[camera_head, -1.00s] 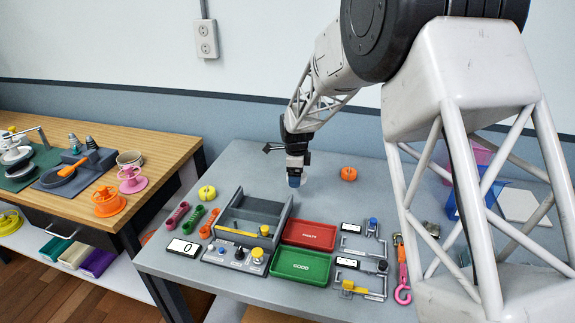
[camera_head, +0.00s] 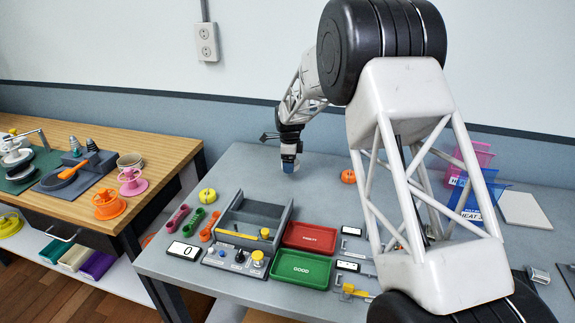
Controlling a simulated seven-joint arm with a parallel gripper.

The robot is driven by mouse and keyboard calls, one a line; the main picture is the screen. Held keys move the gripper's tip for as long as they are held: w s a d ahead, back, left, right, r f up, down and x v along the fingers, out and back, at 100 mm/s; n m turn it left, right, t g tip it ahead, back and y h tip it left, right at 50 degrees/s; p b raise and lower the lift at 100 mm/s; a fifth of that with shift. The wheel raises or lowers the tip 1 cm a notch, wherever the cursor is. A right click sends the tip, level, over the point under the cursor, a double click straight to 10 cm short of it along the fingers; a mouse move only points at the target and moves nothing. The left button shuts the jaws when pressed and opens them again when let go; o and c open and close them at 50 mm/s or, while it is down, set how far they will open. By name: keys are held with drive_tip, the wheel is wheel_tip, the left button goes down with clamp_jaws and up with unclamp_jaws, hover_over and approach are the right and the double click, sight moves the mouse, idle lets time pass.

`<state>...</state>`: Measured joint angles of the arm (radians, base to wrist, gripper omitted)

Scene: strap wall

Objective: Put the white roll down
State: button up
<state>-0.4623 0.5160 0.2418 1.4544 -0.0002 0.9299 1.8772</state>
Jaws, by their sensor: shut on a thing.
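My gripper (camera_head: 290,158) points down over the back middle of the grey table (camera_head: 340,205). It is shut on a small pale, bluish-white piece, the white roll (camera_head: 289,168), most of which the jaws hide. The roll is close above the table top or touching it; I cannot tell which. No other white roll is clearly visible.
An orange roll (camera_head: 348,176) lies just right of my gripper, and a yellow roll (camera_head: 207,196) sits at left. In front stand a grey bin (camera_head: 255,215), a red tray (camera_head: 309,237) and a green tray (camera_head: 301,269). The table around my gripper is clear.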

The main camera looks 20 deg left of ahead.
drive_tip(key=shift+w+a+f, duration=0.1)
drive_tip(key=shift+w+a, duration=0.2)
drive_tip(key=shift+w, duration=0.3)
drive_tip(key=shift+w+a, duration=0.3)
drive_tip(key=shift+w, duration=0.35)
drive_tip(key=shift+w+a+f, duration=0.1)
drive_tip(key=shift+w+a, duration=0.2)
drive_tip(key=shift+w, duration=0.3)
drive_tip(key=shift+f, duration=1.7)
drive_tip(key=shift+f, duration=0.1)
drive_tip(key=o, duration=0.8)
wheel_tip(320, 180, up, 12)
